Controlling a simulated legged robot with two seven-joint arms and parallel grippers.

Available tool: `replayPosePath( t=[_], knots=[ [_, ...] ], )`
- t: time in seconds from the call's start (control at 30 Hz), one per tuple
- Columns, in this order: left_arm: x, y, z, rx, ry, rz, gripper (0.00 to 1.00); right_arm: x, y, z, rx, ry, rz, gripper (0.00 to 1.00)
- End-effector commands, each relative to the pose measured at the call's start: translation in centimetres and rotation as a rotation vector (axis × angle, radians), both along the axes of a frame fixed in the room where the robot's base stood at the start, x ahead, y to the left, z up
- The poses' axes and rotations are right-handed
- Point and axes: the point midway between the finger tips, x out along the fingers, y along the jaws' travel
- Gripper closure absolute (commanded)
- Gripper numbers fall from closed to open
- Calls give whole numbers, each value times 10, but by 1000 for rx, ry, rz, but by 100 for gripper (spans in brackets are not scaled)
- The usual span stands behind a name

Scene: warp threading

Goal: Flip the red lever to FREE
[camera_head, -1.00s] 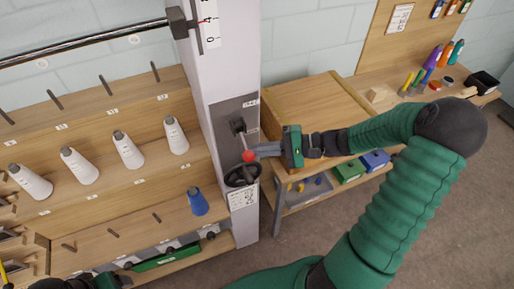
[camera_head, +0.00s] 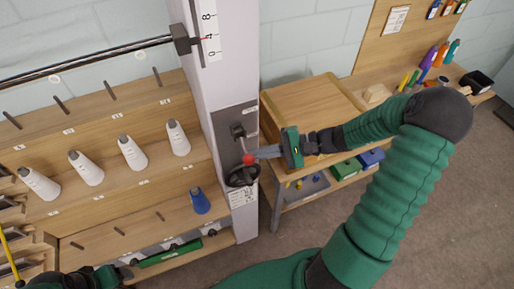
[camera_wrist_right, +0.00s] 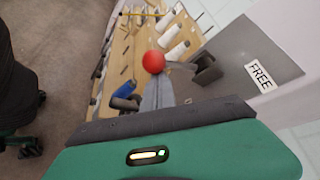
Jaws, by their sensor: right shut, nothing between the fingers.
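The red lever's ball knob (camera_head: 248,159) hangs below a dark pivot block (camera_head: 238,131) on the grey plate of the white column. The lever points downward. It also shows in the right wrist view (camera_wrist_right: 154,61), just beyond my fingertips. My right gripper (camera_head: 259,154) is shut with nothing between its fingers, right beside the knob; I cannot tell whether it touches. The FREE label (camera_wrist_right: 261,76) is on the plate in the right wrist view. My left gripper (camera_head: 118,273) is at the lower left edge, and its jaws are unclear.
A black handwheel (camera_head: 242,175) sits just below the knob. White cones (camera_head: 133,152) and a blue cone (camera_head: 200,201) stand on the wooden rack to the left. A wooden cabinet (camera_head: 310,105) stands right of the column, behind my right arm. The floor at right is clear.

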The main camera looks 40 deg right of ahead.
Motion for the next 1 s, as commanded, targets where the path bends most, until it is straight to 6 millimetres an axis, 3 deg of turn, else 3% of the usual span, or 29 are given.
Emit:
replayPosePath(
  t=[0.03,0.5,0.7,1.0],
  knots=[
    [0,0,15,0,0,0,25,-1,2,11,7,23,5,100],
    [0,0,106,0,0,0,25,-9,5,42,103,426,7,100],
    [0,0,129,0,0,0,25,-10,4,51,142,595,7,100],
    [0,0,143,0,0,0,25,-8,3,61,144,596,4,100]
  ],
)
